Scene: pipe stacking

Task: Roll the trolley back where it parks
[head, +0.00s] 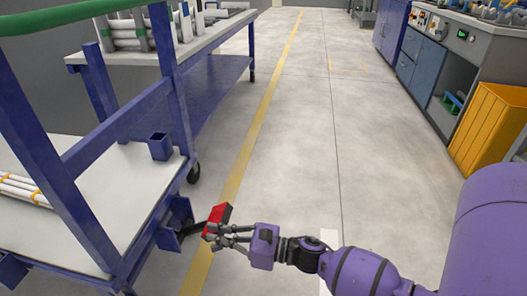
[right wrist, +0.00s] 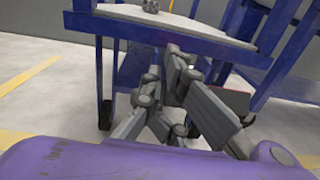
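The blue trolley (head: 85,233) fills the left of the head view, with a green push bar (head: 60,16) and a pale deck (head: 120,193). A red pedal-like piece (head: 218,215) sticks out low by its near right corner, beside a dark bracket (head: 178,222). My right gripper (head: 212,238) is right at this red piece, its fingers apart. I cannot tell whether they touch it. In the right wrist view, the spread fingers (right wrist: 165,95) are below the trolley deck (right wrist: 180,25), with a dark red-edged plate (right wrist: 236,103) behind one finger. My left gripper is out of view.
A blue-legged table (head: 215,85) holding more pipes stands beyond. A yellow floor line (head: 262,110) runs ahead; clear floor lies right of it. An orange bin (head: 490,130) and workbench (head: 425,70) stand at the right.

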